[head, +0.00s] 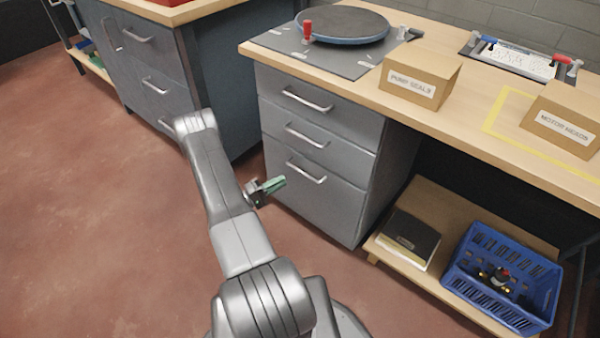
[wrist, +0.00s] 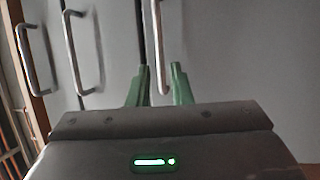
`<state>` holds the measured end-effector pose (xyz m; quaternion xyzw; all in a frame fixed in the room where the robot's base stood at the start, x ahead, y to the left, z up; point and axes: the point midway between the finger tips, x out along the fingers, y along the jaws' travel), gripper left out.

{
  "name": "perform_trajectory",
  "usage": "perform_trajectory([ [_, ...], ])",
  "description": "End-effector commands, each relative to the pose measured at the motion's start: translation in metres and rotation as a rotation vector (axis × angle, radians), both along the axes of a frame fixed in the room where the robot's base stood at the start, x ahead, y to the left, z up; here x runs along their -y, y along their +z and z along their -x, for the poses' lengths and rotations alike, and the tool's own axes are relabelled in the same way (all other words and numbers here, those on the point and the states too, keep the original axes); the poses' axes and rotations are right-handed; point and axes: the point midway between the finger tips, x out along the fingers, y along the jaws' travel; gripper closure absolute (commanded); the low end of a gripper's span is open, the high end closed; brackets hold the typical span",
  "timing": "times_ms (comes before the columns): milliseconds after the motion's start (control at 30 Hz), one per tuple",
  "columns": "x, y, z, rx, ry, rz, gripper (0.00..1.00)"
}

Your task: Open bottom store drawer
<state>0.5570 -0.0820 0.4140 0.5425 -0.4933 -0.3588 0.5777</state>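The grey store unit under the wooden bench has three drawers, and all look shut. The bottom drawer (head: 314,202) is the tallest, with a bar handle (head: 306,173) near its top. My gripper (head: 278,183) is in front of the bottom drawer, just below the left end of that handle. In the wrist view my gripper (wrist: 159,84) has its green fingers apart, with nothing held. The bottom handle (wrist: 158,40) runs down the picture there and its lower end lies in line with the gap between the fingers. Whether the fingers reach past the bar cannot be told.
The middle drawer handle (head: 306,135) and top drawer handle (head: 307,100) are above. A low wooden shelf (head: 398,260) with a blue crate (head: 460,262) stands to the right. Another drawer cabinet (head: 160,75) is at the left. The red floor before the drawers is clear.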

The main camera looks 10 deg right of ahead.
Motion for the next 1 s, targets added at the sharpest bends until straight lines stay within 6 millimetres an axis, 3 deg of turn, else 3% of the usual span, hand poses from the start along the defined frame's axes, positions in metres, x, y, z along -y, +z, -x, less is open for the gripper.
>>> perform_trajectory([
  [200,0.040,0.007,-0.009,0.000,-0.005,0.000,0.81],
  [500,0.076,0.014,-0.020,-0.001,-0.002,0.000,0.81],
  [933,0.084,0.016,-0.022,-0.001,0.000,0.000,0.81],
  [1000,0.084,0.016,-0.022,-0.001,0.000,0.000,0.93],
])
